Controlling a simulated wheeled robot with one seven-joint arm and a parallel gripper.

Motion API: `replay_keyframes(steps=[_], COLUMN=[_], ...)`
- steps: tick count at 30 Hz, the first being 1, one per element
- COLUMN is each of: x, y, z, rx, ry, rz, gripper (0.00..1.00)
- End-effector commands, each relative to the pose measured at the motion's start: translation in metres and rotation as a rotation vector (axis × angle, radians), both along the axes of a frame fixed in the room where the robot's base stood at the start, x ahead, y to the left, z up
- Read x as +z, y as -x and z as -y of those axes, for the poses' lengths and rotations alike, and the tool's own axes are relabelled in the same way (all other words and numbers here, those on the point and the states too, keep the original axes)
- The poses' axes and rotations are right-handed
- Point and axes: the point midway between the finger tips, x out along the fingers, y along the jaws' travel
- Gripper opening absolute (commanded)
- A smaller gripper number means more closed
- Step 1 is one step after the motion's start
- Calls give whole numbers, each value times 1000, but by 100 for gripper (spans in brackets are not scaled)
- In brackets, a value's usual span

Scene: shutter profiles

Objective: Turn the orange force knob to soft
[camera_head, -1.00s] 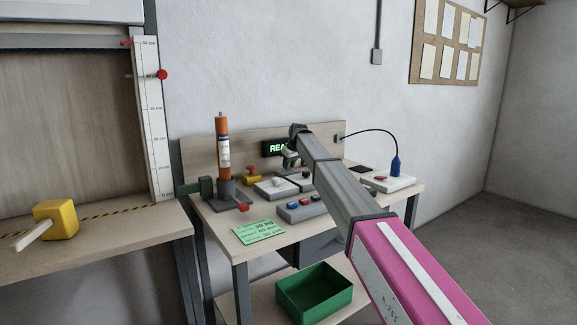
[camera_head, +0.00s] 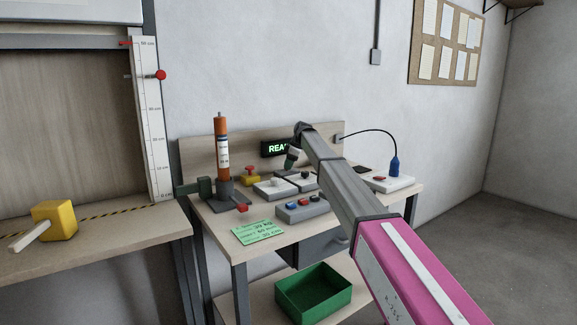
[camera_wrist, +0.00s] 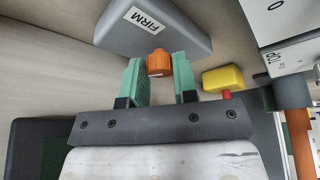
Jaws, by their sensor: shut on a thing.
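The orange force knob (camera_wrist: 159,63) sits at the edge of a grey box (camera_wrist: 155,30) with a white "FIRM" label (camera_wrist: 143,18) in the wrist view. My gripper (camera_wrist: 160,76) has its two green fingers on either side of the knob and is shut on it. In the head view my gripper (camera_head: 292,158) is over the back of the workbench, in front of the "READY"-like display (camera_head: 275,149), which my arm partly covers. The knob cannot be made out there. No "soft" label is readable.
A yellow block with a red part (camera_wrist: 223,80) is close to the right of my fingers. An orange cylinder in a dark stand (camera_head: 223,150) is to the left. A grey button box (camera_head: 300,208) and a green card (camera_head: 257,231) lie in front.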

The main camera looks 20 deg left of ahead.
Motion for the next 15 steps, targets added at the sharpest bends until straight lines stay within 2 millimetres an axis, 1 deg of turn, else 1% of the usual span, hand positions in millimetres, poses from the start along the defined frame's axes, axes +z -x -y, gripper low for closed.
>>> replay_keyframes(steps=[6, 15], x=[0, 0], y=[-1, 0], z=[0, 0], rx=[56, 71], ry=[0, 1], rz=[1, 0], gripper=[3, 3])
